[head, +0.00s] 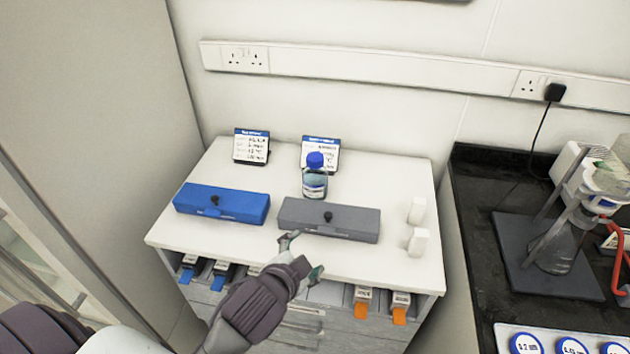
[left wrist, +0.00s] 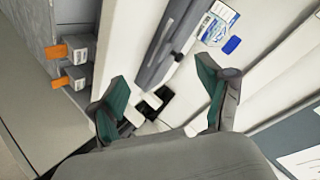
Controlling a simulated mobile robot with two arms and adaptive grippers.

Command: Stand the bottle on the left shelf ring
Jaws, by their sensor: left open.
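The bottle (head: 315,180) has a blue cap and a pale label. It stands upright on the white cabinet top (head: 285,180), behind the grey box and in front of a printed card. My left gripper (head: 303,256) is at the cabinet's front edge, in front of the grey box and apart from the bottle. Its fingers are open and empty, spread also in the left wrist view (left wrist: 162,85). A printed patch and a blue patch show there beyond the grey box; I cannot tell whether they are the bottle. I cannot make out a shelf ring. My right gripper is out of view.
The grey box (head: 350,221) lies between my gripper and the bottle. A blue box (head: 222,203) lies left of it. Two cards (head: 251,146) stand behind. Small white blocks (head: 417,241) stand at right. A dark bench (head: 485,235) with glassware is further right.

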